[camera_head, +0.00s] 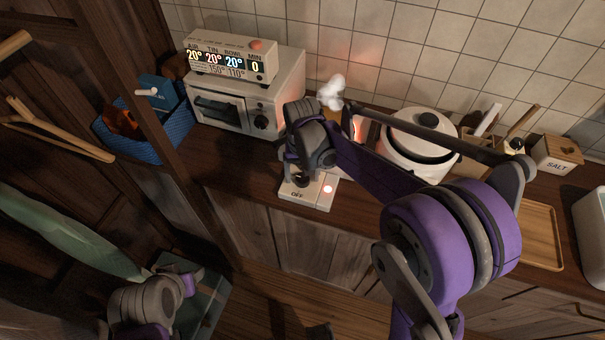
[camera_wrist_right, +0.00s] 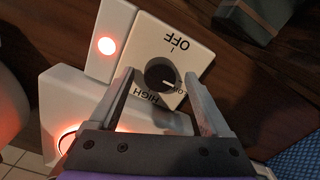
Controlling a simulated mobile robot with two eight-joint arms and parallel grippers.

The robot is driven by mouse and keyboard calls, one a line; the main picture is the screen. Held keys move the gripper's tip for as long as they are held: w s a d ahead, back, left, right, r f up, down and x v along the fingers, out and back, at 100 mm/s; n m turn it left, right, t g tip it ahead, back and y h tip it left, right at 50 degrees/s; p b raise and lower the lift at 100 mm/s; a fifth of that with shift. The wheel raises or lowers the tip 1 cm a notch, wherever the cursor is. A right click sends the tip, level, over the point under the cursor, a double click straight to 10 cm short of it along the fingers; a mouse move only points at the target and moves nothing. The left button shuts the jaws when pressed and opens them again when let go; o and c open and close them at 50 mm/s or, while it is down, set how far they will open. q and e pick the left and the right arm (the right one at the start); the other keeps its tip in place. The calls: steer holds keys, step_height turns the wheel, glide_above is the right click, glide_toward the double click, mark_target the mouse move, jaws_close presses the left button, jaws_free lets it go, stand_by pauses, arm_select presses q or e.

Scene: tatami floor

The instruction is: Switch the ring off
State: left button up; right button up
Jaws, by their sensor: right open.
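The white control box (camera_head: 318,197) stands on the counter near its front edge, with a lit red lamp (camera_head: 328,188) beside it. In the right wrist view, its black knob (camera_wrist_right: 160,74) sits between the OFF and HIGH marks, its white pointer turned away from OFF, and the lamp (camera_wrist_right: 106,45) glows. The ring (camera_wrist_right: 68,140) glows orange on a white unit, partly hidden by my gripper. My right gripper (camera_wrist_right: 158,80) is open, with its fingers either side of the knob; contact cannot be told. My left arm shows at the lower left, its fingers not visible.
A toaster oven (camera_head: 222,108) with a display box (camera_head: 232,58) stands left of the control box. A blue basket (camera_head: 150,132) is farther left. A white lidded pot (camera_head: 415,148), salt box (camera_head: 556,152) and wooden tray (camera_head: 541,235) are to the right.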

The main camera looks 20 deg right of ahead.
jaws_close()
stand_by(0.3)
steer(key=shift+n, duration=0.4)
steer(key=n+b, duration=0.1)
steer(key=n, duration=0.2)
steer(key=shift+n, duration=0.4)
steer(key=n, duration=0.4)
steer(key=shift+n+b, duration=0.3)
steer(key=shift+b, duration=0.1)
steer(key=n, duration=0.4)
steer(key=shift+b, duration=0.3)
steer(key=shift+n, duration=2.4)
